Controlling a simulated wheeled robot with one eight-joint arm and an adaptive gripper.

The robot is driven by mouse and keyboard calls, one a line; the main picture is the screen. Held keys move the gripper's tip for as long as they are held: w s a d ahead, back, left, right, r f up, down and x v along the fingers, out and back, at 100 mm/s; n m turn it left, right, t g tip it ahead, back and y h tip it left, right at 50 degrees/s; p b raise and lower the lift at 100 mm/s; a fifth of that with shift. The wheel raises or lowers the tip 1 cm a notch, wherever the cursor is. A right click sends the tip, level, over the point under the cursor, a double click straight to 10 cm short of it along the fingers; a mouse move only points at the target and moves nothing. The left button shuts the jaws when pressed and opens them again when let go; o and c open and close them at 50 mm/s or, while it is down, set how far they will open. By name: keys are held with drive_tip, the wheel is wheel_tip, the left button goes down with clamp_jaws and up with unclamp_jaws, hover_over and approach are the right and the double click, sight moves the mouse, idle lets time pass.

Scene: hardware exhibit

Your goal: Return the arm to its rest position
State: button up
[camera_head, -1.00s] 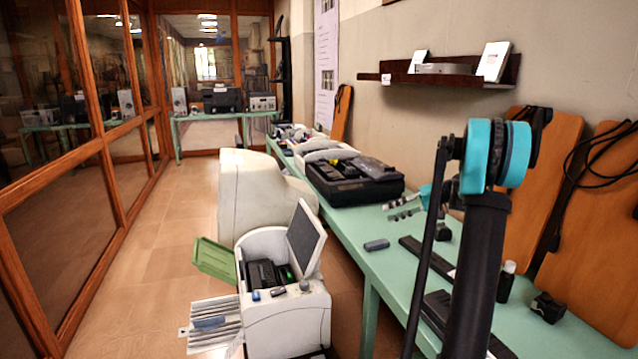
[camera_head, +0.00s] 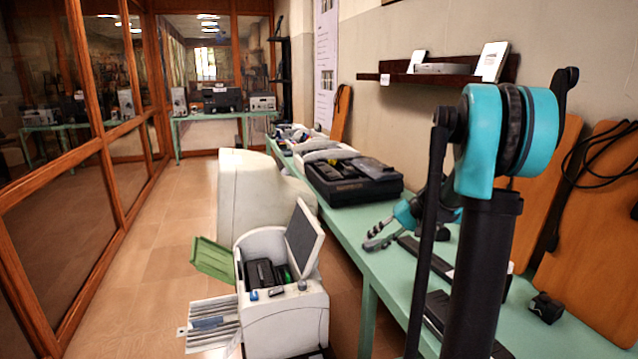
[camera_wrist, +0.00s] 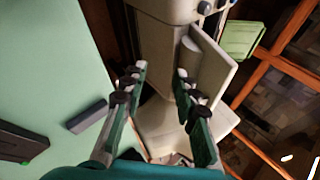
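My gripper (camera_head: 371,236) is over the green table, left of my raised black and teal arm. In the wrist view my gripper (camera_wrist: 161,76) has its two fingers spread apart with nothing between them. The wrist camera looks down past the table's edge at the white machine. My upper arm and its large teal joint fill the right side of the head view and hide part of the table.
The green table (camera_head: 340,227) runs along the right wall. It bears a black case (camera_head: 352,190), and a small grey block (camera_wrist: 87,117) lies near its edge. The white machine (camera_head: 285,325) with an open lid stands on the floor. The left floor is clear.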

drive_tip(key=s+f+t+h, duration=0.1)
drive_tip(key=s+f, duration=0.3)
drive_tip(key=s, duration=0.4)
drive_tip(key=s+d+f+h, duration=0.1)
drive_tip(key=s+f+h, duration=0.3)
drive_tip(key=s, duration=0.5)
drive_tip(key=s+f+t+h, duration=0.1)
drive_tip(key=s+f+h, duration=0.2)
drive_tip(key=s, duration=0.5)
drive_tip(key=shift+s+d+f+t, duration=0.2)
drive_tip(key=shift+s+f+t, duration=0.15)
drive_tip(key=shift+f, duration=0.35)
